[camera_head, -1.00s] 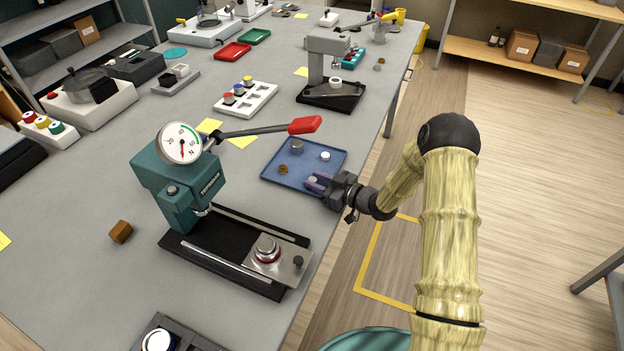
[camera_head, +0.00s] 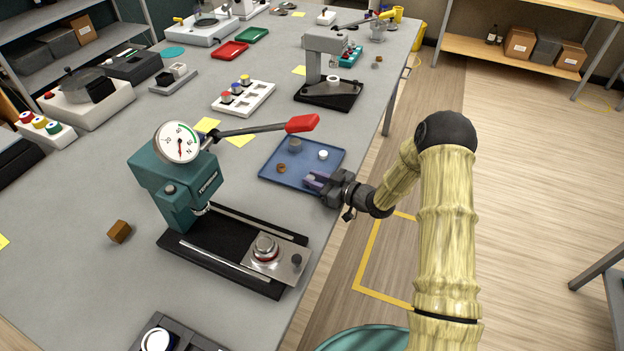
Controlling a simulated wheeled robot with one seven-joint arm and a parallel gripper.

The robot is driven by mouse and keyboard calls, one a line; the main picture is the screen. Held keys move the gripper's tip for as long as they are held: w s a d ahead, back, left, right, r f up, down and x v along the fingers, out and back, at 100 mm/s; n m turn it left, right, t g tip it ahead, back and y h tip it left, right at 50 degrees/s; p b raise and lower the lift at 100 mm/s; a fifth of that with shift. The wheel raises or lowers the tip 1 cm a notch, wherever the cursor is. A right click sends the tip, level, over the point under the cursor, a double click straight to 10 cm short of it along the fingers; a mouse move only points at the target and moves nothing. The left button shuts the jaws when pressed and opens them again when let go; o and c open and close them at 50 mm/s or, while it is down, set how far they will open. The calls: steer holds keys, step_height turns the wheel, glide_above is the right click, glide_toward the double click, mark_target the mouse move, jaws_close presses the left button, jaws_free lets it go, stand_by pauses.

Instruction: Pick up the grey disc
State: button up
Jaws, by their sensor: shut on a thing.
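A blue tray (camera_head: 318,143) lies near the table's right edge. A grey disc (camera_head: 295,145) sits in its far part, apart from my gripper. A white disc (camera_head: 323,155) sits to its right and a small brown piece (camera_head: 281,168) lies nearer the left side. My gripper (camera_head: 313,181) is low over the tray's near right corner, reaching in from the right.
A teal press (camera_head: 180,185) with a dial and a red-tipped lever (camera_head: 301,124) stands left of the tray. Its black base (camera_head: 225,255) lies nearer. A grey press stand (camera_head: 328,75) and a white rack (camera_head: 244,97) stand beyond the tray. Yellow notes lie between.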

steer(key=shift+r, duration=0.15)
step_height(320, 180, up, 10)
steer(key=b, duration=0.1)
stand_by(0.3)
stand_by(0.5)
